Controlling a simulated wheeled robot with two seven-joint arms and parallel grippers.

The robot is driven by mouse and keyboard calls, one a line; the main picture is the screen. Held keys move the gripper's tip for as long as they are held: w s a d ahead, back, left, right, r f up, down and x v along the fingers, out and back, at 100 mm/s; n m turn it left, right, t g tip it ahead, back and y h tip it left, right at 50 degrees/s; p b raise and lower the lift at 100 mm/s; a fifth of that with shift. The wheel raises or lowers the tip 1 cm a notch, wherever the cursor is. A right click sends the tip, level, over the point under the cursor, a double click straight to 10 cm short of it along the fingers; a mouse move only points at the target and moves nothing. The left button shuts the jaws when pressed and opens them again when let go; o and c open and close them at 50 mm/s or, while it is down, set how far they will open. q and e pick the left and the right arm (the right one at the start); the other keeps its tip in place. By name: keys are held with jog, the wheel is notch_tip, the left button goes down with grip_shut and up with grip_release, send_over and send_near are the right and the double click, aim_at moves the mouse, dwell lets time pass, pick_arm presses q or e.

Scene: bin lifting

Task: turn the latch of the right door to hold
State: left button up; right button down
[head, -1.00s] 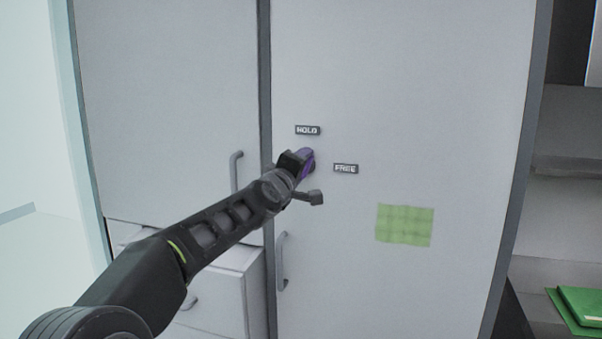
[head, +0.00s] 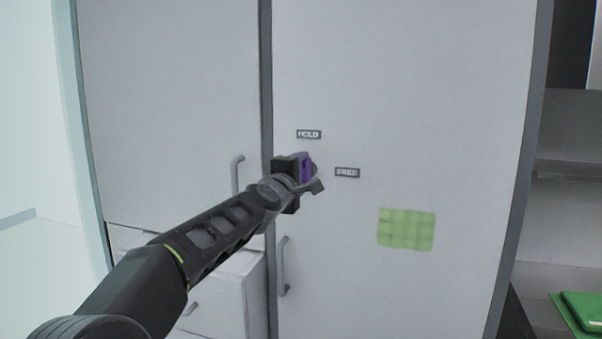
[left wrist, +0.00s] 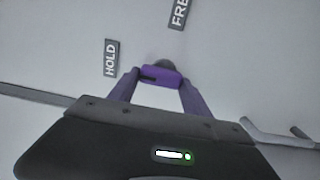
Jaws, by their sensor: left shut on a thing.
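The right door (head: 420,110) is a flat pale grey panel. Its purple latch shows as a short bar (left wrist: 162,76) in the left wrist view, with a dark round hub just behind it. The HOLD label (head: 309,134) is above the latch, and the FREE label (head: 347,172) is to its right. My left gripper (head: 304,169) is shut on the latch, with a finger at each end of the bar in the left wrist view. In the head view the gripper hides part of the latch, so its exact angle is hard to tell. My right gripper is not in view.
A green square (head: 406,229) is on the right door, lower right of the latch. Door handles (head: 236,174) and (head: 283,266) stand out near the seam. A drawer unit shows at the lower left. Open shelves (head: 575,168) and a green item (head: 585,310) are at the right.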

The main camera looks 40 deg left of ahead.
pick_arm(q)
jog(key=o, duration=1.4)
jog(key=shift+c, duration=0.2)
jog(key=shift+s, duration=0.15)
jog(key=v, duration=0.7)
jog(key=shift+s+d, duration=0.15)
jog(key=shift+s, duration=0.1)
